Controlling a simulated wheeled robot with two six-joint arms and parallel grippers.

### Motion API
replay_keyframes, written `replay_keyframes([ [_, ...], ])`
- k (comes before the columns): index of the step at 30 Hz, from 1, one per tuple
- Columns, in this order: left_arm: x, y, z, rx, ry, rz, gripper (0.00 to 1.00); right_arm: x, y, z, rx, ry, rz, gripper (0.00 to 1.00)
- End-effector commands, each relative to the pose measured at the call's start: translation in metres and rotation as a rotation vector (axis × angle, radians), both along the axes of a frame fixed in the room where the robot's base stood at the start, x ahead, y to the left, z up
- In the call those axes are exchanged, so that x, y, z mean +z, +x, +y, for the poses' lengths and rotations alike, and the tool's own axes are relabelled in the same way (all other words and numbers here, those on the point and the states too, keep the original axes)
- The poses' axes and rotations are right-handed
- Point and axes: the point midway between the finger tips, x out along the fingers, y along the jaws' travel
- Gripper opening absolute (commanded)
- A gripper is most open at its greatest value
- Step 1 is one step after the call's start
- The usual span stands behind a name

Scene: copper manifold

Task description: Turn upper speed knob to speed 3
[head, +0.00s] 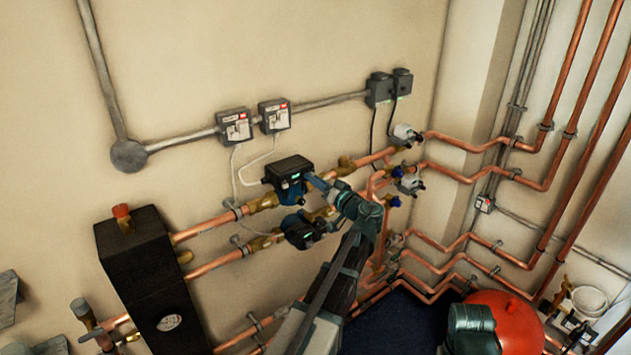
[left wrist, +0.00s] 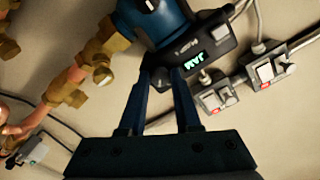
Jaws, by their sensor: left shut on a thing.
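The upper pump (head: 287,172), blue with a black control box, sits on the upper copper pipe. In the left wrist view, the box's face (left wrist: 200,60) carries a lit green display with characters I cannot read for certain. The dark upper speed knob (left wrist: 161,79) is on that face, between my left gripper's fingertips (left wrist: 163,75). My left gripper (head: 312,181) reaches the upper pump from the lower right and is shut on the knob. The knob's setting mark is not legible, and in the head view the gripper hides the knob.
The lower pump (head: 303,230) is just below, close to my left arm. Two grey switch boxes (head: 234,126) (head: 275,116) are on the wall above. A black box (head: 150,275) stands at left. Copper pipes and valves (head: 405,135) lie to the right. A red tank (head: 510,318) is at lower right.

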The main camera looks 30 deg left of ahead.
Motion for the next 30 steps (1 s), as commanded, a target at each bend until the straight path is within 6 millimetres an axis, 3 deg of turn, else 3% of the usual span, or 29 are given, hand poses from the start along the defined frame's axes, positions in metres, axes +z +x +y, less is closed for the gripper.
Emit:
replay_keyframes([
  [19, -0.0003, -0.0001, -0.0004, 0.000, 0.017, 0.045, 0.00, -0.0001, 0.0000, 0.0000, 0.000, 0.000, 0.000, 0.50],
  [20, -0.0003, -0.0001, -0.0004, 0.000, 0.017, 0.045, 0.35, -0.0001, 0.0000, 0.0000, 0.000, 0.000, 0.000, 0.50],
  [24, -0.0001, -0.0001, -0.0003, -0.001, 0.018, 0.045, 0.61, 0.0000, 0.0000, 0.0000, 0.000, 0.000, 0.000, 0.50],
  [30, -0.0001, -0.0001, -0.0002, 0.000, 0.018, 0.043, 0.62, 0.0000, 0.0000, 0.0000, 0.000, 0.000, 0.000, 0.50],
])
